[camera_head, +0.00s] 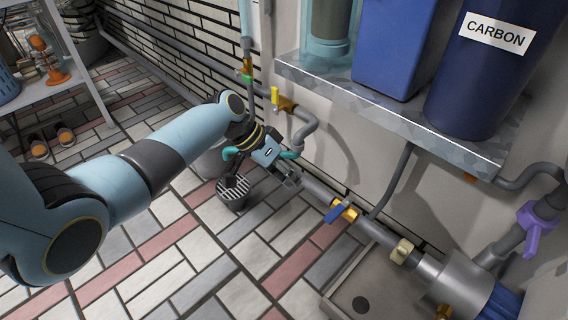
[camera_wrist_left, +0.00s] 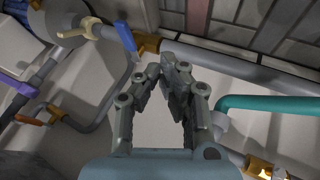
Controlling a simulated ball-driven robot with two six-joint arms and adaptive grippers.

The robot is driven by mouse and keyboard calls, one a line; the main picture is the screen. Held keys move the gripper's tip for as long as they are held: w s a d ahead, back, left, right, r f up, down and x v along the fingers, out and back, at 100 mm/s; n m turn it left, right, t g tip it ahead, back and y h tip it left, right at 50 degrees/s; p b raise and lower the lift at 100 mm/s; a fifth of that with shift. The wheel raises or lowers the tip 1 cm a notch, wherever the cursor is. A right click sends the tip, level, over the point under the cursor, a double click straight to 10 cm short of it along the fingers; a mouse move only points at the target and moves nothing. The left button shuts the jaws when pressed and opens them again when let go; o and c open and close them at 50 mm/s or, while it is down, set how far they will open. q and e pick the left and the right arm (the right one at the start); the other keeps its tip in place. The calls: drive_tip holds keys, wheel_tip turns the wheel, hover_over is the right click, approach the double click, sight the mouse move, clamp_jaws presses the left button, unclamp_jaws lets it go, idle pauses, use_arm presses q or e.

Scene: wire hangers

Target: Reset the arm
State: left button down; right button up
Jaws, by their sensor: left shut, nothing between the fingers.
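My left arm comes in from the left in the head view, and its gripper (camera_head: 291,180) is held in front of the wall pipework, above the brick-patterned floor. In the left wrist view the gripper's two fingers (camera_wrist_left: 170,72) come together at the tips, with nothing between them. A brass valve with a blue lever (camera_head: 338,212) on the grey pipe (camera_head: 318,192) is just right of the gripper; the blue lever (camera_wrist_left: 125,36) also shows in the left wrist view. I cannot tell the exact gap between fingertips and pipe. My right gripper is not in view.
A yellow-handled valve (camera_head: 277,98) and a teal pipe (camera_wrist_left: 270,103) are close by. A shelf (camera_head: 400,118) with blue canisters, one labelled CARBON (camera_head: 490,75), overhangs at upper right. A small dark pot (camera_head: 233,192) stands below the wrist. A grey tray (camera_head: 345,285) is at the lower right.

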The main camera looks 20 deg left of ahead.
use_arm(q)
drive_tip(key=shift+p+v, duration=0.5)
drive_tip(key=shift+v, duration=0.75)
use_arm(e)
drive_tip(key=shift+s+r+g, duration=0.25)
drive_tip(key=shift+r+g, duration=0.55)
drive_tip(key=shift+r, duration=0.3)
